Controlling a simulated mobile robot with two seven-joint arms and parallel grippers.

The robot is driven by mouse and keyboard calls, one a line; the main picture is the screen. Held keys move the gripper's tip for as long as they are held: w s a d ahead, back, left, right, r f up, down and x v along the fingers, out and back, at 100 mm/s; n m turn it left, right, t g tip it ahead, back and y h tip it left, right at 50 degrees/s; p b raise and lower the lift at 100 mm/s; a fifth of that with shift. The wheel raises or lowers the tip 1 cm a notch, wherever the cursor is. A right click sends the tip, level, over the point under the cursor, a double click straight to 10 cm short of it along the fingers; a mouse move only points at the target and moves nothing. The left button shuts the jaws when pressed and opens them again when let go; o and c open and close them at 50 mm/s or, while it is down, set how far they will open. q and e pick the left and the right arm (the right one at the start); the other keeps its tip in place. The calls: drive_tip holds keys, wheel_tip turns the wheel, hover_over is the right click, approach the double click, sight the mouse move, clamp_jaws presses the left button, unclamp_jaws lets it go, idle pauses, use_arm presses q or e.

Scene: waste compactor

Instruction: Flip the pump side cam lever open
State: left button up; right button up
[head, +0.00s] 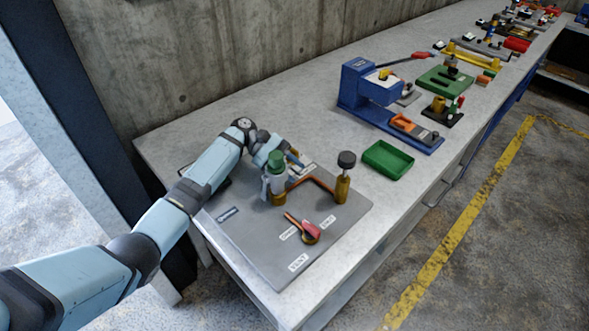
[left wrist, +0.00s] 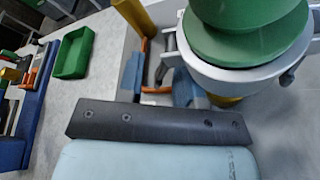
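A camlock coupling with a green cap (head: 276,161) and a pale metal body stands on a brass fitting on the grey panel (head: 245,243). Pale grey cam levers (head: 265,190) hang at its sides. In the left wrist view, the green cap (left wrist: 245,35) and grey collar fill the upper right, with lever arms at either side. My left gripper (head: 283,160) is at the coupling's far side, close to it. Its blue fingers (left wrist: 160,85) look apart, near the left-hand lever; contact cannot be told. My right gripper is not in view.
A copper pipe (head: 315,182) runs to a brass post with a black knob (head: 346,160). A red-handled vent valve (head: 309,231) sits nearer the panel's front. A green tray (head: 388,159) and blue press (head: 370,95) stand to the right. A concrete wall rises behind.

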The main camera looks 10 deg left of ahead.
use_arm(q)
drive_tip(key=shift+s+d+f, duration=0.15)
drive_tip(key=shift+d, duration=0.25)
drive_tip(key=shift+c, duration=0.5)
clamp_jaws()
